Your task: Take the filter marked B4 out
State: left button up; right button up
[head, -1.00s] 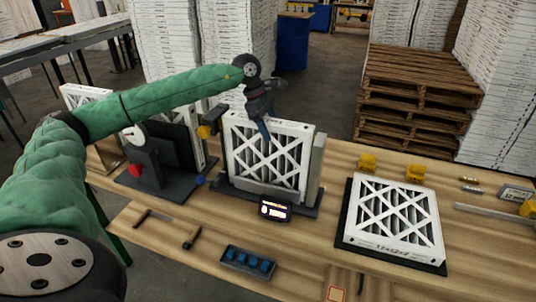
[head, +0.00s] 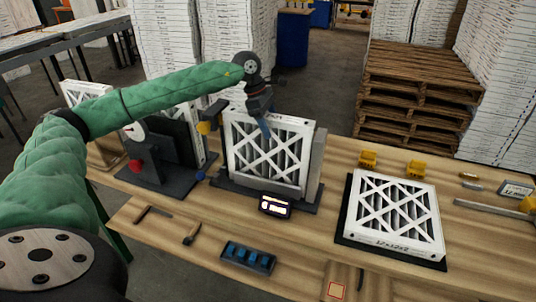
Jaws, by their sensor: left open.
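A white-framed filter with a lattice face (head: 268,155) stands upright in a dark holder (head: 262,198) at the middle of the bench. Another such filter (head: 392,215) lies flat on a black mat (head: 349,236) at the right. More white-framed filters stand at the left, partly hidden by my arm, one of them at the far left (head: 84,95). I cannot read a B4 mark on any of them. My left gripper (head: 265,128) is open, pointing down at the top edge of the upright filter; I cannot tell whether it touches. My right gripper is not in view.
A small display (head: 275,205) stands before the holder. A dark stand with a gauge and red knob (head: 136,166) is left of it. A blue-lined tray (head: 248,258) and hand tools lie at the front. Yellow pieces (head: 415,169) sit behind the flat filter. Wooden pallets (head: 415,95) stand beyond.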

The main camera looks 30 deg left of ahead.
pick_arm(q)
jog(key=shift+f, duration=0.1)
dwell(0.4)
grip_shut()
dwell(0.3)
